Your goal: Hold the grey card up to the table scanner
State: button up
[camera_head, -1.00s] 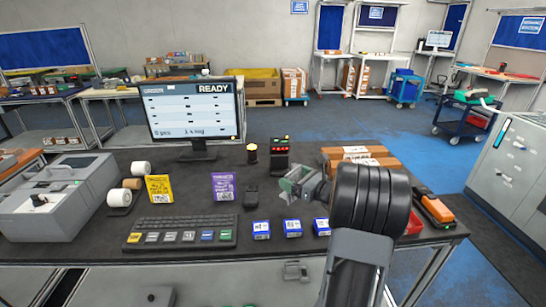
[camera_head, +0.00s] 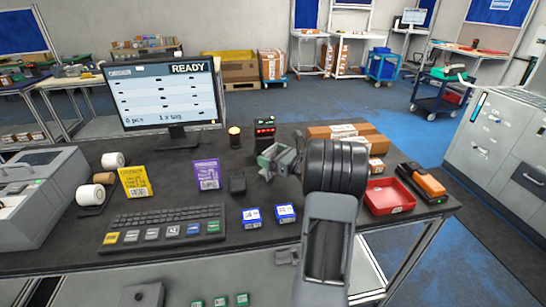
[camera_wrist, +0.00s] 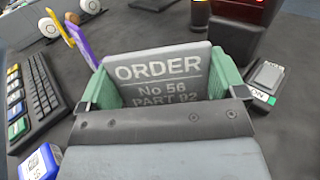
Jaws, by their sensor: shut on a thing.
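My gripper (camera_head: 276,160) is shut on the grey card (camera_wrist: 160,76), which stands up between the green fingers in the wrist view. The table scanner seems to be the upright black device with red lights (camera_head: 264,132) at the back of the table. My gripper is in front of it in the head view. In the wrist view a dark body with a red glow (camera_wrist: 240,36) stands just beyond the card, and the gap is hard to judge.
A monitor (camera_head: 165,95) reads "READY". A lit lamp (camera_head: 235,137) stands near the scanner. A red tray (camera_head: 391,197) is at right.

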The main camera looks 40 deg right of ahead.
jog(key=shift+w+d+f, duration=0.1)
jog(key=shift+w+f, duration=0.15)
jog(key=s+a+r+p, duration=0.5)
jog(key=s+r+p, duration=0.2)
jog(key=s+r, duration=0.3)
jog(key=shift+s+a, duration=0.35)
jog(key=shift+s, duration=0.6)
jog(key=shift+d, duration=0.1)
